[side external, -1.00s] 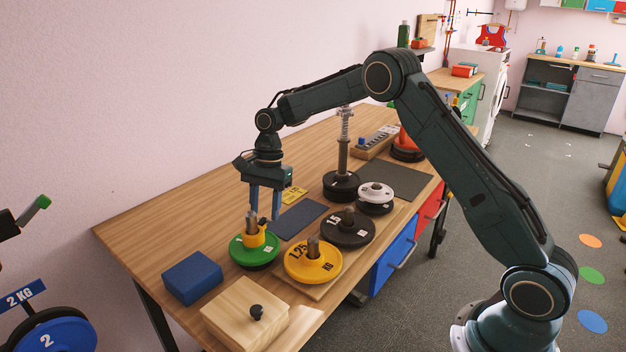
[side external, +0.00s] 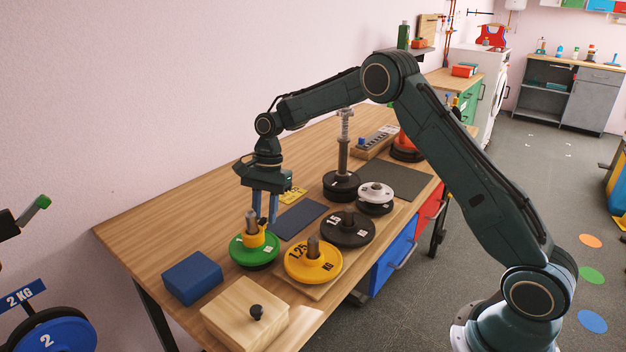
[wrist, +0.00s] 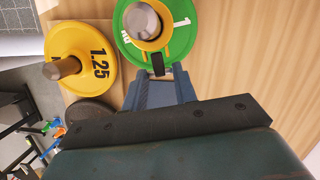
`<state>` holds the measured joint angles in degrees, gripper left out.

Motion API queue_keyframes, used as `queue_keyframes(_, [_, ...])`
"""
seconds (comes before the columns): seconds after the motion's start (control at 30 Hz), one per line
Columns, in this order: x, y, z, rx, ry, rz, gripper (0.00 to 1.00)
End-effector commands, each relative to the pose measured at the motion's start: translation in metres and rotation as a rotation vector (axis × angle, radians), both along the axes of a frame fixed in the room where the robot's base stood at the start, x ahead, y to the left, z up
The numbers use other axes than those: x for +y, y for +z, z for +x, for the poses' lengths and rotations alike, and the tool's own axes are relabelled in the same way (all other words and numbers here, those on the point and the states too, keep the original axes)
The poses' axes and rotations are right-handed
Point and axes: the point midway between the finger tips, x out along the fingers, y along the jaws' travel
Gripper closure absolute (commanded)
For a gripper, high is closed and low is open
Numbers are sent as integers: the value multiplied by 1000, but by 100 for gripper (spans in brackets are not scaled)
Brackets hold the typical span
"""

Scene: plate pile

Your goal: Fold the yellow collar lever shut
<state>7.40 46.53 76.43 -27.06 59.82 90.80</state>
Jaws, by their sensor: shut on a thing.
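The green plate (side external: 240,259) lies at the near side of the table with a metal post (side external: 251,217) through it. The yellow collar (side external: 254,238) sits around that post on top of the plate. In the wrist view the collar (wrist: 150,44) shows as a yellow ring around the post, and a dark lever end (wrist: 158,66) sticks out toward my fingers. My gripper (side external: 266,218) points down beside the post. In the wrist view my gripper (wrist: 163,75) is shut on the lever at its fingertips. The fingers partly hide the lever.
A yellow 1.25 plate (side external: 297,268) on a post stands close beside the green one. A black plate (side external: 362,235) is behind it. A blue block (side external: 192,277) and a wooden box (side external: 235,318) are at the near end. The table's left part is clear.

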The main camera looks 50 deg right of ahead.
Motion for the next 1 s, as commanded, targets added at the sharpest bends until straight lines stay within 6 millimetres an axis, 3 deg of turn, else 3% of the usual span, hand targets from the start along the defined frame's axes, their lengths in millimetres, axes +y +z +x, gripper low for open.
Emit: queue_keyframes(1.0, [1,-7,-1,3,1,0,81])
